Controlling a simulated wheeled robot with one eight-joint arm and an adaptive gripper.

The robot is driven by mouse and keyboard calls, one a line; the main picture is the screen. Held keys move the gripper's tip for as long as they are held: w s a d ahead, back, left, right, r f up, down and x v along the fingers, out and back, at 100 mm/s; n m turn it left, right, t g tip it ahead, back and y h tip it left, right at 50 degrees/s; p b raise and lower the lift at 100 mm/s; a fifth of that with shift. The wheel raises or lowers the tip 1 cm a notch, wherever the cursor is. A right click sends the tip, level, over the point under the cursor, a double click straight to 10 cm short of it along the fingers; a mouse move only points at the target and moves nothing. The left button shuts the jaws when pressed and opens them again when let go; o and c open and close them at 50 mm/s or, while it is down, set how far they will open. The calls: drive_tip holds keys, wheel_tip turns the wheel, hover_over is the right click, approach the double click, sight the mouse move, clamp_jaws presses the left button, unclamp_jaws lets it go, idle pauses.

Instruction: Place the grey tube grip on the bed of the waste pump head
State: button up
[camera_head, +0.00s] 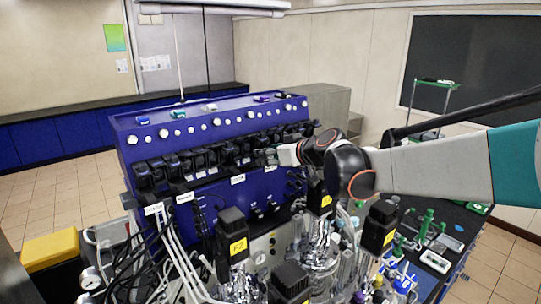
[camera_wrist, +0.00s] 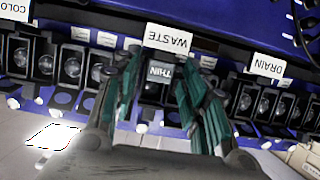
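A small dark grey block marked THIN (camera_wrist: 160,73), which seems to be the grey tube grip, shows between my fingertips in the wrist view. It lies at the waste pump head, just below the white WASTE label (camera_wrist: 167,38); whether it rests on the bed or is clear of it is hard to tell. My gripper (camera_wrist: 160,76) has its two teal-and-black fingers on either side of the block. I cannot tell whether they touch it. In the head view my gripper (camera_head: 278,156) reaches the pump row, its fingertips small and dark there.
The blue pump rack (camera_head: 220,122) carries a row of black pump heads. A DRAIN label (camera_wrist: 268,66) marks the neighbouring head on the right in the wrist view. Black-topped vessels (camera_head: 232,235), tubing and glassware crowd the front, below my arm.

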drive_tip(key=shift+r, duration=0.15)
drive_tip(key=b+v, duration=0.1)
drive_tip(key=v, duration=1)
drive_tip(key=s+d+f+m+g+h, duration=0.1)
drive_tip(key=s+d+f+m+h, duration=0.1)
drive_tip(key=s+f, duration=0.3)
drive_tip(key=s+d+f+m+g+h, duration=0.1)
drive_tip(key=s+f, duration=0.5)
drive_tip(key=s, duration=0.8)
drive_tip(key=s+d+f+m+g+h, duration=0.2)
drive_tip(key=s+d+f, duration=0.4)
drive_tip(key=s, duration=0.4)
drive_tip(key=shift+s+d+f+m+h, duration=0.25)
drive_tip(key=shift+d+m+h, duration=0.15)
drive_tip(key=shift+m+h, duration=0.65)
drive_tip(key=shift+r, duration=0.1)
drive_tip(key=shift+c, duration=0.5)
